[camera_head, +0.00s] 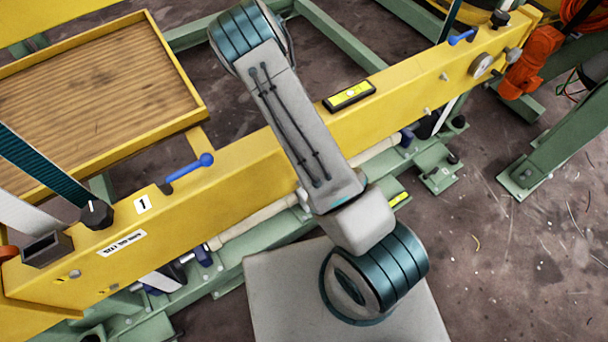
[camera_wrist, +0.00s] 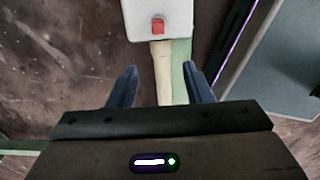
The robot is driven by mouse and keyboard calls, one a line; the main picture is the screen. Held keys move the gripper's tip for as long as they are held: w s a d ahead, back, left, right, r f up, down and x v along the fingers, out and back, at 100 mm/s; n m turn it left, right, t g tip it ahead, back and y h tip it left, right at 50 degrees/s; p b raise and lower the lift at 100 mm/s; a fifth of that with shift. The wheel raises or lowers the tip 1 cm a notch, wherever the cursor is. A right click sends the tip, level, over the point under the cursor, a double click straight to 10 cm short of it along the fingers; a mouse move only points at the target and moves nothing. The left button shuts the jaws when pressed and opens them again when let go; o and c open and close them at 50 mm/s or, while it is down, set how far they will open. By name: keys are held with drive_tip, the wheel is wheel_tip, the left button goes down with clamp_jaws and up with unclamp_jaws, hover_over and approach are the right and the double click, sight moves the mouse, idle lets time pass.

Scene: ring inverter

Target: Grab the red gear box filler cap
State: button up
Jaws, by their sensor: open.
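A small red cap (camera_wrist: 158,25) shows at the top centre of the wrist view, on the face of a white box (camera_wrist: 140,14). I take it to be the gear box filler cap. My gripper (camera_wrist: 160,84) is open, with its two dark blue fingers apart and nothing between them. The cap lies beyond the fingertips, roughly in line with the gap. In the head view my arm reaches over the yellow beam, and neither the gripper nor the red cap can be made out there.
A long yellow beam (camera_head: 240,158) with a blue lever (camera_head: 189,173) crosses the head view. A wooden-floored tray (camera_head: 85,85) is at upper left. Green frame rails (camera_head: 340,42) stand on the floor. A grey cabinet (camera_wrist: 278,75) is at right in the wrist view.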

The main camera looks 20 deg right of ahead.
drive_tip(key=f+b, duration=0.1)
drive_tip(key=f, duration=0.4)
drive_tip(key=d+f+b, duration=0.1)
drive_tip(key=f, duration=0.1)
drive_tip(key=shift+d+f+b, duration=0.1)
drive_tip(key=shift+f+b, duration=0.2)
drive_tip(key=shift+b, duration=0.05)
drive_tip(key=shift+w+f+b, duration=0.15)
drive_tip(key=shift+f+b, duration=0.4)
drive_tip(key=shift+f, duration=1)
drive_tip(key=shift+w+f+b, duration=0.15)
drive_tip(key=shift+f+b, duration=0.35)
drive_tip(key=shift+f, duration=1)
clamp_jaws()
